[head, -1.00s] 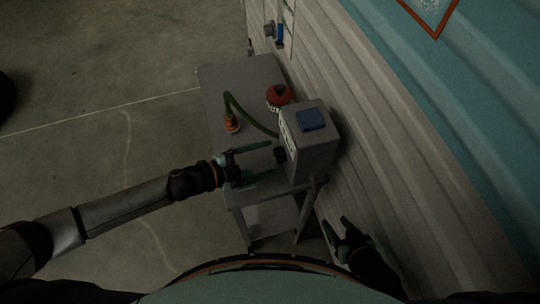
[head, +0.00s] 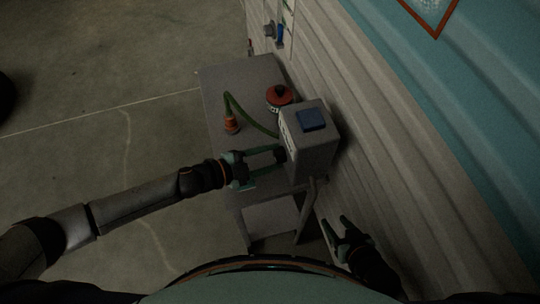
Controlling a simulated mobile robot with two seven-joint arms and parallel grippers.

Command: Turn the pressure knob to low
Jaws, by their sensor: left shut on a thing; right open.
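The grey box-shaped unit (head: 316,150) with a blue square on top stands at the near end of a small grey table. Its dark knob (head: 280,155) sticks out of the face that looks left. My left gripper (head: 279,156) reaches in from the left, with its fingers on either side of the knob and shut on it. The knob's setting and any markings are too small and dark to read. My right gripper (head: 337,228) is open and empty, low at the right, near the wall and apart from the unit.
A green hose (head: 250,118) runs from the unit to an orange-and-dark fitting (head: 231,125) on the table (head: 222,82). A red round object (head: 279,93) sits behind the unit. The ribbed wall (head: 395,165) stands close on the right. Open floor (head: 120,60) lies left.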

